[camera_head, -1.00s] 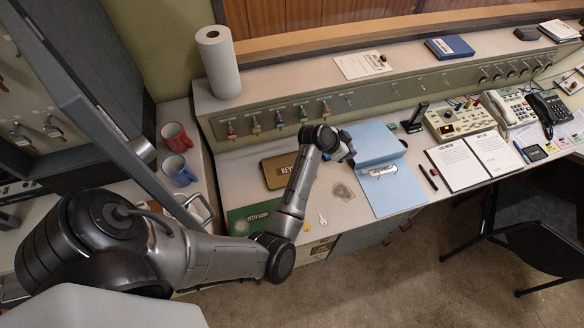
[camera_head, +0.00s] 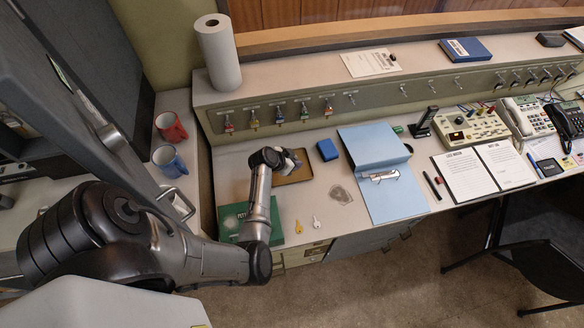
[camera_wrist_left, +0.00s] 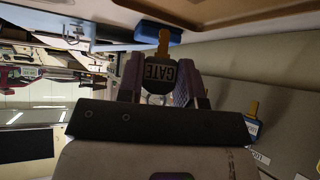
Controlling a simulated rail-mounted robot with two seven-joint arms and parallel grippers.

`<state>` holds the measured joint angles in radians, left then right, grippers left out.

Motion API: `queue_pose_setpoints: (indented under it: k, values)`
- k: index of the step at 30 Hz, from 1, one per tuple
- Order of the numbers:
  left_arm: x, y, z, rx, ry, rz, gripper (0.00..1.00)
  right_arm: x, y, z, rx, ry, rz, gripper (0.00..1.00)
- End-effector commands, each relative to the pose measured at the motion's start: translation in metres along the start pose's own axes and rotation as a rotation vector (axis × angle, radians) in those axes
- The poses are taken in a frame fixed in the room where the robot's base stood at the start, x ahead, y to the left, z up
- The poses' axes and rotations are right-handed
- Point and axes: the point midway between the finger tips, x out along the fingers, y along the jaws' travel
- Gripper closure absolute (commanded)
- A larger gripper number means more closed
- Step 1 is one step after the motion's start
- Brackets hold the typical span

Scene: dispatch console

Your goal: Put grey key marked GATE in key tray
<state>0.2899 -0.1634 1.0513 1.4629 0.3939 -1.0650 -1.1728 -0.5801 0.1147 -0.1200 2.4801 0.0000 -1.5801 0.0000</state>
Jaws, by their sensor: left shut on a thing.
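My left gripper (camera_head: 290,158) is over the brown key tray (camera_head: 296,180) on the desk and hides much of it in the head view. In the left wrist view the gripper (camera_wrist_left: 162,84) is shut on the grey key marked GATE (camera_wrist_left: 160,77). The grey fob is between the fingers, and its brass-coloured part sticks out past the fingertips. In the head view I cannot make out the key. How high it is above the tray is unclear. My right gripper is not in view.
A blue box (camera_head: 327,150) stands just right of the tray. A green petty cash box (camera_head: 233,222) is in front left. Two loose keys (camera_head: 317,222) lie near the front edge. A blue folder (camera_head: 398,199) lies to the right. Tagged keys (camera_head: 279,116) hang on the panel behind.

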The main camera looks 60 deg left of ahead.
Motion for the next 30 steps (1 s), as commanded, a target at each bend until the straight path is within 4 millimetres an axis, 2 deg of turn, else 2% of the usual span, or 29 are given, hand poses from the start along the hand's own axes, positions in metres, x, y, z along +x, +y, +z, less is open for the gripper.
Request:
queue_pose_setpoints:
  k: [12, 27, 28, 30]
  values:
    - [0.028, 0.0, 0.028, -0.001, 0.0, 0.0, 0.86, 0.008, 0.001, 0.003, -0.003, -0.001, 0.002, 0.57]
    - [0.033, 0.0, 0.034, 0.001, 0.0, -0.001, 0.86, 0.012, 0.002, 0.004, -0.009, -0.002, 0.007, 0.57]
    - [0.033, 0.0, 0.034, 0.0, 0.0, -0.001, 0.66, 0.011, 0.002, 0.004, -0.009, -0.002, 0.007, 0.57]
    - [0.032, 0.0, 0.033, 0.0, 0.0, -0.001, 0.59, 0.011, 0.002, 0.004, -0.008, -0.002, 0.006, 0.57]
